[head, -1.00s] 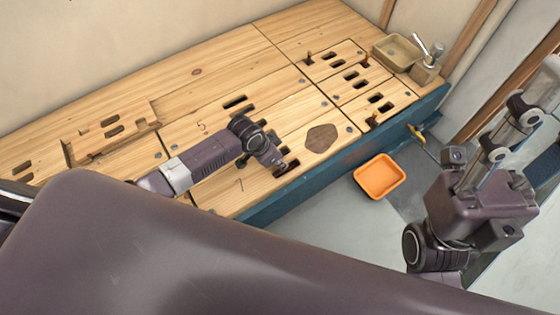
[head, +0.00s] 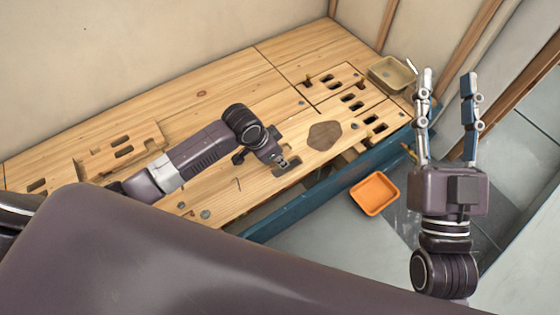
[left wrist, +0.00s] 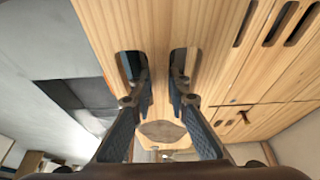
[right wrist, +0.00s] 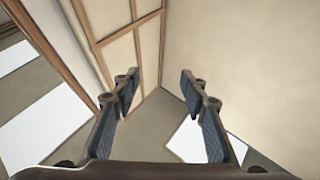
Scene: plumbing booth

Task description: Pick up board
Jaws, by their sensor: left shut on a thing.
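The board (head: 292,128) is a pale wooden plank at the front of the bench, with a dark brown patch and slots. In the left wrist view the board (left wrist: 150,30) fills the upper middle. My left gripper (head: 285,168) is shut on the board near its front edge. Its fingers (left wrist: 160,78) reach into two slots, with a strip of wood between them. A gap shows between the board's front edge and the blue bench rail. My right gripper (head: 448,72) is open and empty, fingers pointing up, to the right of the bench. Its fingers also show in the right wrist view (right wrist: 161,88).
The blue rail (head: 330,192) runs along the bench front. An orange tray (head: 374,194) sits on the floor in front of it. A tan box (head: 391,74) stands at the bench's far right end. Walls close in behind the bench and at the right.

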